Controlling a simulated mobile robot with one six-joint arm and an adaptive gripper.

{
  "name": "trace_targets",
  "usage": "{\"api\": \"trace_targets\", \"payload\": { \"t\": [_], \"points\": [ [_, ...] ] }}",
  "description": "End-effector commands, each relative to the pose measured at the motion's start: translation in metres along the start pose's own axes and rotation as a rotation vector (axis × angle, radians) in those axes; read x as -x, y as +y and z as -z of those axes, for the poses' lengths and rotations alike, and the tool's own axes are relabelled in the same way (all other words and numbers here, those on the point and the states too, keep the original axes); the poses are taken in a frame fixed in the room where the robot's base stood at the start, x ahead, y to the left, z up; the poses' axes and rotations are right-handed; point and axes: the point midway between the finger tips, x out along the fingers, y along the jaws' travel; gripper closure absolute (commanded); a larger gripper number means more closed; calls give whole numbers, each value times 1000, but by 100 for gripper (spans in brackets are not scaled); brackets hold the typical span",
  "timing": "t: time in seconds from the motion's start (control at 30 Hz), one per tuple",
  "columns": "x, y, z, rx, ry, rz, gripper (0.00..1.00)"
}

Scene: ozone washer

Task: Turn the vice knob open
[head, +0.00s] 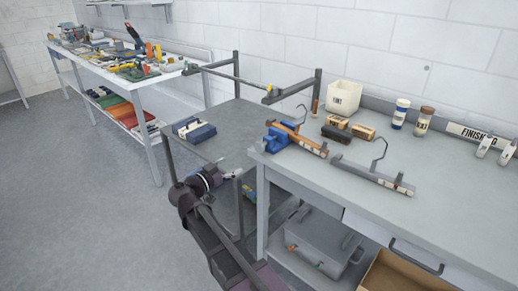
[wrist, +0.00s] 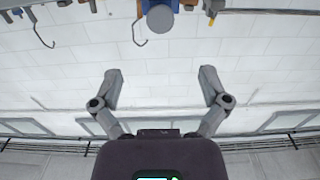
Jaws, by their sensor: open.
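The blue vice (head: 277,139) sits at the left edge of the right-hand workbench, with a brown bar with a hook (head: 310,143) lying across it. In the wrist view a round grey knob (wrist: 160,19) shows in front of the blue vice body (wrist: 150,5), at the top centre. The knob cannot be made out in the head view. My gripper (wrist: 161,75) is open and empty, its two fingers spread wide, and the knob lies beyond the fingertips, apart from them. In the head view my gripper (head: 212,177) is low, left of the bench.
A grey bar with a hook (head: 372,175), a white bin (head: 343,96) and bottles (head: 400,113) stand on the bench. Open floor (head: 80,210) lies left.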

Motion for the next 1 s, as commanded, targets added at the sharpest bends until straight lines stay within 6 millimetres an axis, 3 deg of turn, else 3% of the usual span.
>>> {"api": "trace_targets", "payload": {
  "t": [0.57,1.0],
  "points": [
    [-7,-1,0,0,0,1,5],
    [-57,-1,0,0,0,0,5]
  ]
}}
